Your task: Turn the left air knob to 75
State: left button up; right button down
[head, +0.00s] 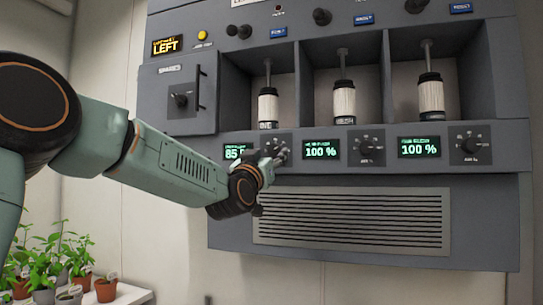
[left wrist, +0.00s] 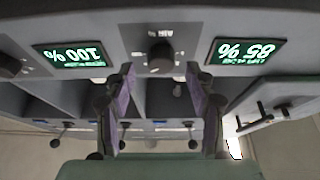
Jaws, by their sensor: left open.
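The left air knob (left wrist: 161,58) is a dark round knob on the grey panel, seen upside down in the left wrist view. Its green display (left wrist: 248,51) reads 85 %; the same display (head: 236,152) is partly covered in the head view. My left gripper (head: 277,154) is at the left knob and hides most of it there. In the left wrist view the gripper's (left wrist: 160,80) two purple-padded fingers are open, one on each side of the knob, with visible gaps. I cannot tell how deep the fingertips reach. My right gripper is not in view.
The middle knob (head: 366,146) and right knob (head: 470,146) sit beside displays reading 100 %. Bays above hold white cylinders (head: 344,101). A small door with a handle (head: 202,88) is at upper left. A vent grille (head: 350,220) lies below. Potted plants (head: 106,288) stand at lower left.

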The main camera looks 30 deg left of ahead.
aim_at(274, 150)
pick_arm(q)
jog(key=shift+f+x, duration=0.2)
jog(key=shift+x, duration=0.7)
jog(key=shift+w+a+r, duration=0.1)
jog(key=shift+w+a, duration=0.1)
jog(key=shift+w, duration=0.05)
jog(key=shift+s, duration=0.1)
jog(key=shift+d+r, duration=0.1)
jog(key=shift+d, duration=0.05)
jog(key=shift+c, duration=0.2)
jog(key=c, duration=1.1)
jog(key=shift+n+g+y, duration=0.5)
jog(key=shift+n+y, duration=0.8)
jog(key=shift+n, duration=1.2)
